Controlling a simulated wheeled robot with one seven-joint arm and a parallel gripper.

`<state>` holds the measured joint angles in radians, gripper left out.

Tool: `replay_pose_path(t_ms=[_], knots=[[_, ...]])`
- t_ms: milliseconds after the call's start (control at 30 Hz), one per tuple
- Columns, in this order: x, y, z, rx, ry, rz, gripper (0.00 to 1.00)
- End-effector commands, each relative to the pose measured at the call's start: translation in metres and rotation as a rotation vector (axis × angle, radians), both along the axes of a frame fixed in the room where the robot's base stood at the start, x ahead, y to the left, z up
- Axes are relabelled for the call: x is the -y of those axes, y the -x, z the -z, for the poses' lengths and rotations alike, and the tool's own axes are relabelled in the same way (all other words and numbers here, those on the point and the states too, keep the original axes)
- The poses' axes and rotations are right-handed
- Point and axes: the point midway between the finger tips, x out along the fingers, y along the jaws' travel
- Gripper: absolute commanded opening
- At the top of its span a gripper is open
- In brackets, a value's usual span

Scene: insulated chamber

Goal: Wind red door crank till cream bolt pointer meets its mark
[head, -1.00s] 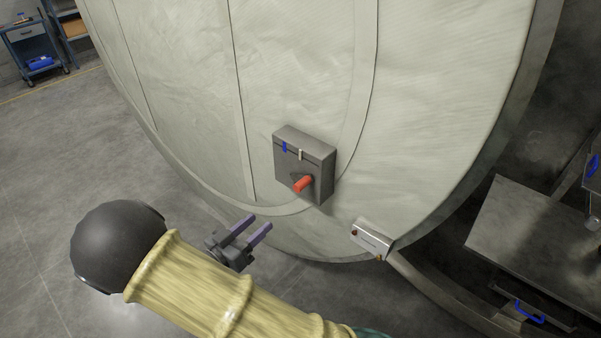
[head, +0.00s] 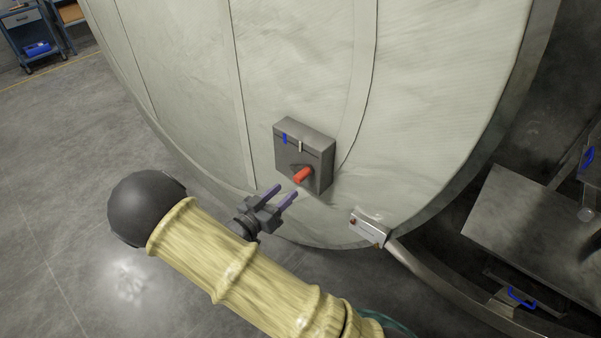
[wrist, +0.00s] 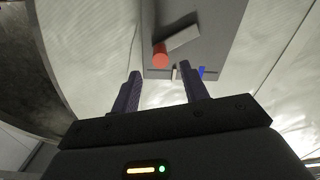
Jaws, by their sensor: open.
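The red crank handle (head: 303,175) sticks out from the front of a grey box (head: 318,158) on the pale quilted door. A cream pointer (head: 300,146) and a blue mark (head: 285,138) sit near the box's upper edge, with the pointer to the right of the mark and a gap between them. My gripper (head: 281,194) is open and empty, just left of and below the red handle, apart from it. In the wrist view the red handle (wrist: 160,55) with its grey crank arm (wrist: 184,39) shows beyond the fingers. The cream pointer (wrist: 174,73) and blue mark (wrist: 201,72) appear beside it.
A small white panel with buttons (head: 368,227) is at the door's lower edge. A grey metal bench (head: 520,220) stands at the right, with a blue handle (head: 521,297) below it. A blue cart (head: 30,40) is far left. The floor at left is clear.

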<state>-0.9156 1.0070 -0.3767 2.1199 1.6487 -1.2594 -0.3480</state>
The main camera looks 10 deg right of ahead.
Motion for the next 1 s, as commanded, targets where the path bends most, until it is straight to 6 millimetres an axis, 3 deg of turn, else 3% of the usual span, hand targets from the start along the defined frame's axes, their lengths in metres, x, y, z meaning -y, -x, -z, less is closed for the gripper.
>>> replay_pose_path(t_ms=[400,833,1000], knots=[[0.056,-0.042,-0.002,0.0,0.0,0.002,0.45],[0.065,-0.05,0.001,0.0,-0.002,-0.001,0.45],[0.065,-0.05,0.0,0.0,-0.002,-0.001,0.11]])
